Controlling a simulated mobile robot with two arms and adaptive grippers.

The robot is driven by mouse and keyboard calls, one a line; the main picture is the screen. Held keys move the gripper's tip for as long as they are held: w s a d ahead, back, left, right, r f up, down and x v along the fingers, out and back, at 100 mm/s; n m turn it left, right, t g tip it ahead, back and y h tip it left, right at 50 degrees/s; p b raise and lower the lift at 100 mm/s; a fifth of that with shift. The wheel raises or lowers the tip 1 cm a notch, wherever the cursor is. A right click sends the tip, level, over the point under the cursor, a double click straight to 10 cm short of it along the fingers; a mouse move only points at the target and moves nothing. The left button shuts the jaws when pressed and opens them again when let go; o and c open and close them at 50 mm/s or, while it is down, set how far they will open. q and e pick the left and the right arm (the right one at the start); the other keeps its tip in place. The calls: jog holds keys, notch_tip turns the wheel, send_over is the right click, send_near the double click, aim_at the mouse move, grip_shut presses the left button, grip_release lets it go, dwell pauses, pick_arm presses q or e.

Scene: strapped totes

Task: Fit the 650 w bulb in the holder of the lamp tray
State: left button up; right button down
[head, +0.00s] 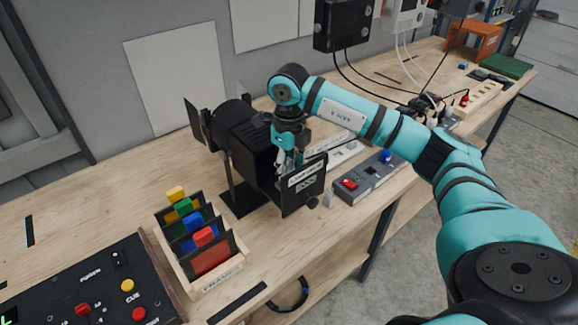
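The black lamp (250,140) stands on the bench on a dark base plate. A black panel with a white label, apparently the lamp tray (290,195), is at its front right. My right gripper (288,160) points down just behind the top of this panel, close against the lamp's front. Its fingertips are partly hidden, and I cannot tell whether they hold anything. I cannot make out the bulb or the holder. A small pale, clear piece (329,198) lies right of the panel; I cannot tell what it is. My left gripper is not in view.
A wooden rack of coloured frames (222,278) stands in front left of the lamp. A black control panel (90,285) lies at lower left. A grey switch box (370,180) is right of the lamp, near the front edge. Bare bench lies left of the lamp.

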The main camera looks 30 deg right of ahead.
jog(key=shift+f, duration=0.3)
jog(key=shift+r, duration=0.1)
jog(key=shift+r, duration=0.3)
dwell(0.5)
jog(key=m, duration=0.3)
jog(key=shift+f+b, duration=0.65)
jog(key=shift+f, duration=0.25)
dwell(1.1)
